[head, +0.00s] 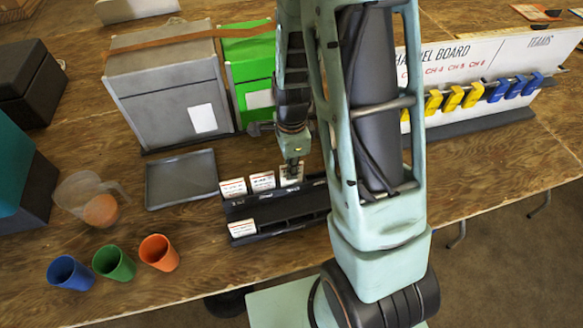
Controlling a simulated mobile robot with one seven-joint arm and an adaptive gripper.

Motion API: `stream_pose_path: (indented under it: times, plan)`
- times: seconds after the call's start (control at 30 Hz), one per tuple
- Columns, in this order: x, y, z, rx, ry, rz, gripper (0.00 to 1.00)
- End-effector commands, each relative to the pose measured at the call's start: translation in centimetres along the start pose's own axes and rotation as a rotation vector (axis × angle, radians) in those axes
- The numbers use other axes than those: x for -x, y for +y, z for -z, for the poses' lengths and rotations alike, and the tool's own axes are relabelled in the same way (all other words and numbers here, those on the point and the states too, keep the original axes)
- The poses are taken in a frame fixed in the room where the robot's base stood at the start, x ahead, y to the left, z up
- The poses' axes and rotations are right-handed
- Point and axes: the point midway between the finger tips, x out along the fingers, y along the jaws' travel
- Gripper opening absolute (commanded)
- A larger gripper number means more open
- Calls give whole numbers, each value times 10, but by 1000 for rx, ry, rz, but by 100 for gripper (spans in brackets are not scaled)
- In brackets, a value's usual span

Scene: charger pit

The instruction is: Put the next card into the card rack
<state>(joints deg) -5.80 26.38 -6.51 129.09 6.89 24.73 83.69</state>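The dark card rack (283,209) stands on the table in the middle of the head view, partly hidden by my arm at the right. White printed cards stand in its back row at the left: one card (233,187) at the end and another card (262,181) beside it. A third card (291,177) is in line with them, with my fingertips over its top. A further card (242,228) stands in the front row at the left. My gripper (292,168) points down at the third card; whether its fingers grip it is too small to tell.
An empty grey tray (181,179) lies left of the rack. Grey (168,88) and green (249,66) boxes stand behind. A channel board (470,60) is at the right.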

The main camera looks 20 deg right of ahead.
Motion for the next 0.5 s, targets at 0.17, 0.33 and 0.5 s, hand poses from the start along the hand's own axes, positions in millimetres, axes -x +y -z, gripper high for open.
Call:
stream_pose_path:
  times: [0.17, 0.33, 0.5]
  plan:
    - [-1, 0, 0, 0, 0, 0, 0]
    - [-1, 0, 0, 0, 0, 0, 10]
    - [-1, 0, 0, 0, 0, 0, 25]
